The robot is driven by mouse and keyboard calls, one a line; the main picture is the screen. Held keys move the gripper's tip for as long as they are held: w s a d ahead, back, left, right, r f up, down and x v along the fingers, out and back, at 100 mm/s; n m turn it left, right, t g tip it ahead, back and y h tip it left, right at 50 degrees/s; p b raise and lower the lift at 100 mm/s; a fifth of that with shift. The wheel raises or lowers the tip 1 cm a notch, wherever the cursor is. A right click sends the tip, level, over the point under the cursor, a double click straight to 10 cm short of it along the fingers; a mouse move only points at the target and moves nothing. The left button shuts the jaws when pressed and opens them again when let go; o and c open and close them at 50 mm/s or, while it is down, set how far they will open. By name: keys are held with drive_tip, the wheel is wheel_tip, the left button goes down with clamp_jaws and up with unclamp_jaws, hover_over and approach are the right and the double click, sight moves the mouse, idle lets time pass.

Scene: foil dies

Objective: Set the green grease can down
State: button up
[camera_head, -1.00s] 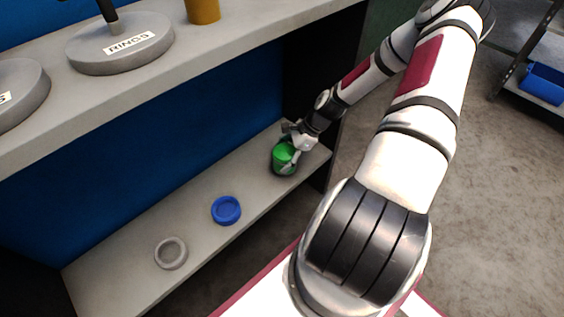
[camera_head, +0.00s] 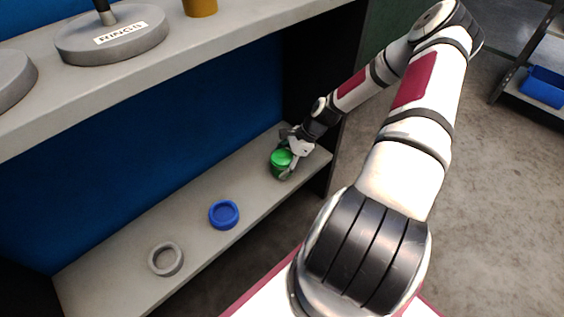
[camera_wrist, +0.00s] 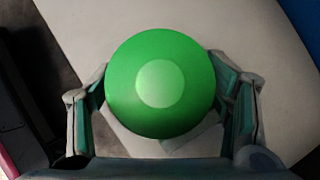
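The green grease can (camera_head: 281,163) is upright at the right end of the lower grey shelf (camera_head: 190,208). My gripper (camera_head: 285,160) reaches in from the right, with its fingers around the can. In the wrist view the can's round green top (camera_wrist: 160,85) fills the middle, with a paler disc at its centre. The fingers of my gripper (camera_wrist: 160,80) lie against the can's left and right sides, and no clear gap shows. The can's base is hidden in the wrist view. I cannot tell whether it touches the shelf.
A blue round dish (camera_head: 224,215) and a grey round dish (camera_head: 166,259) stand on the same shelf, left of the can. The upper shelf (camera_head: 240,42) overhangs, and a dark side panel (camera_head: 308,85) closes the right end. Shelf surface is free between can and blue dish.

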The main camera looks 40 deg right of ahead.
sight(288, 155)
drive_tip(key=shift+o, duration=0.2)
drive_tip(key=p+v, duration=0.3)
drive_tip(key=v, duration=0.4)
drive_tip(key=shift+d+r, duration=0.1)
drive_tip(key=shift+r, duration=0.3)
drive_tip(key=shift+s, duration=0.1)
